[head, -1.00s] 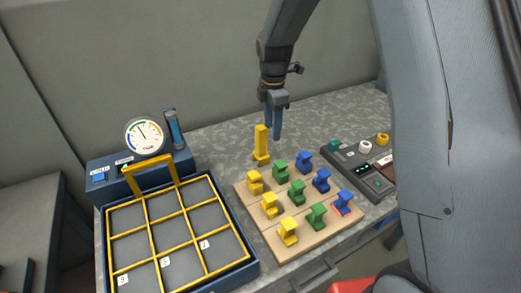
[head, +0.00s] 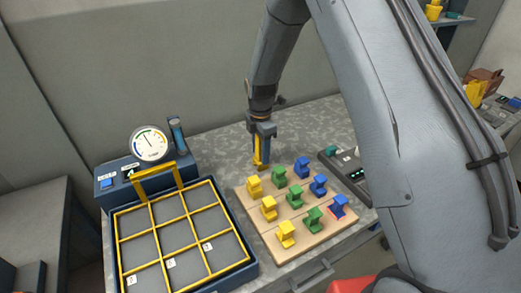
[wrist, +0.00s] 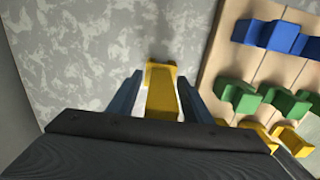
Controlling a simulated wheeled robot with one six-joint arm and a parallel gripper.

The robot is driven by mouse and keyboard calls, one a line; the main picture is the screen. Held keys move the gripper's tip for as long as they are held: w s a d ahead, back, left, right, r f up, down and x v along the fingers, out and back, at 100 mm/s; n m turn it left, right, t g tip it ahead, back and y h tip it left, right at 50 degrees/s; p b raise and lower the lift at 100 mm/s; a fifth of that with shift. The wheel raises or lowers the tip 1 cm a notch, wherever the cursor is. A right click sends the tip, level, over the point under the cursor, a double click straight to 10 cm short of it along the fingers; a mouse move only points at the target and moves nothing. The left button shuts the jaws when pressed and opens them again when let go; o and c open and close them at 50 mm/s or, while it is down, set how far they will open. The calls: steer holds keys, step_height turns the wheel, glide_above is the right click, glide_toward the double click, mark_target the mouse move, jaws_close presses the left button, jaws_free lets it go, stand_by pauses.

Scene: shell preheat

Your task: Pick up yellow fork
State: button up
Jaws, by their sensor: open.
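The yellow fork (head: 260,164) stands upright on the grey speckled bench, just behind the wooden board. In the wrist view the yellow fork (wrist: 162,98) shows between my two fingers, with its far end between or just past the fingertips. My gripper (head: 263,148) points down over the fork, with one finger on each side of it. It is open, and narrow gaps seem to show beside the fork in the wrist view. The fork's upper part is mostly hidden by the fingers in the head view.
A wooden board (head: 261,228) with several yellow, green and blue blocks lies right beside the fork. A blue tray (head: 252,272) with a yellow grid and a gauge box (head: 106,192) are at the left. A dark control box (head: 350,180) stands at the right, partly behind my arm.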

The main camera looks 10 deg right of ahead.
jaws_close()
stand_by(0.4)
